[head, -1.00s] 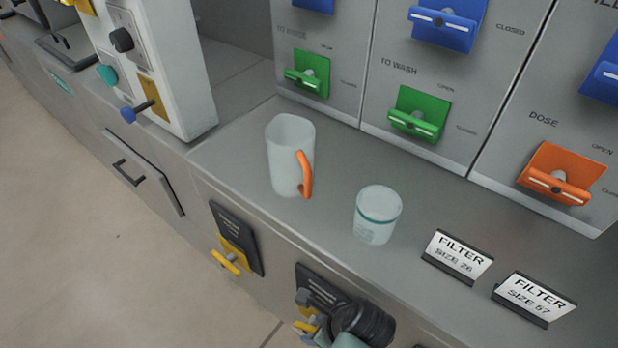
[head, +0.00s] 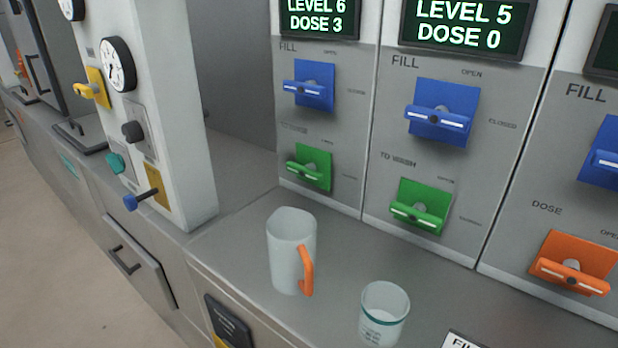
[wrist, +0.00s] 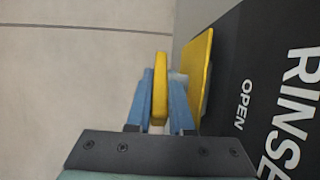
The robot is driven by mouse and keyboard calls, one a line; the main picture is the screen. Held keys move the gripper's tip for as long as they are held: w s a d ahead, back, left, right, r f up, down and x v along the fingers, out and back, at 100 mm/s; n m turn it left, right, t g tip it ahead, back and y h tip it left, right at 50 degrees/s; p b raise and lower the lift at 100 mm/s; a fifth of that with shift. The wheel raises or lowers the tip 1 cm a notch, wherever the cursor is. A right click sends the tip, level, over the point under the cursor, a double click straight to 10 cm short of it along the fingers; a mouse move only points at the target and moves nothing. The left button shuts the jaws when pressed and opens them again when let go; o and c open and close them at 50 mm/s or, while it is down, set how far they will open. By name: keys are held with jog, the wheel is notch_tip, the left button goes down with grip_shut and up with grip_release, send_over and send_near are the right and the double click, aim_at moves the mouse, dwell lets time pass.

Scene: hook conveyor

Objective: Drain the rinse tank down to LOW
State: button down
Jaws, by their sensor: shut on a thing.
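In the wrist view my gripper (wrist: 161,82) has its two blue fingers closed around a yellow valve handle (wrist: 159,100). The handle stands out from a yellow plate (wrist: 201,75) beside a black sign (wrist: 262,85) reading RINSE, with OPEN next to the plate. In the head view my gripper and this handle are out of the picture. The left display (head: 319,17) there reads LEVEL 6, DOSE 3. The middle display (head: 463,27) reads LEVEL 5, DOSE 0. I cannot tell from the visible labels which tank each display belongs to.
A frosted jug (head: 289,245) with an orange handle and a clear beaker (head: 383,312) stand on the grey counter. Blue FILL valves (head: 440,115), green valves (head: 420,207) and an orange DOSE valve (head: 574,264) are on the panels behind. Open floor (head: 45,235) lies left.

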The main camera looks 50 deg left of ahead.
jog(key=shift+d+y+p, duration=0.1)
jog(key=shift+y+p, duration=0.55)
jog(key=shift+y, duration=0.25)
jog(key=shift+f+g+y, duration=0.1)
jog(key=shift+g+y, duration=0.4)
jog(key=shift+y, duration=0.7)
jog(key=y, duration=0.1)
jog(key=y+b, duration=0.1)
jog(key=y, duration=0.1)
jog(key=shift+d+f+g, duration=0.1)
jog(key=shift+f+g, duration=0.1)
jog(key=shift+g, duration=0.1)
jog(key=shift+r+g+y+b, duration=0.1)
jog(key=shift+g+y+b, duration=0.2)
jog(key=shift+y+b, duration=0.85)
jog(key=c, duration=0.8)
grip_release()
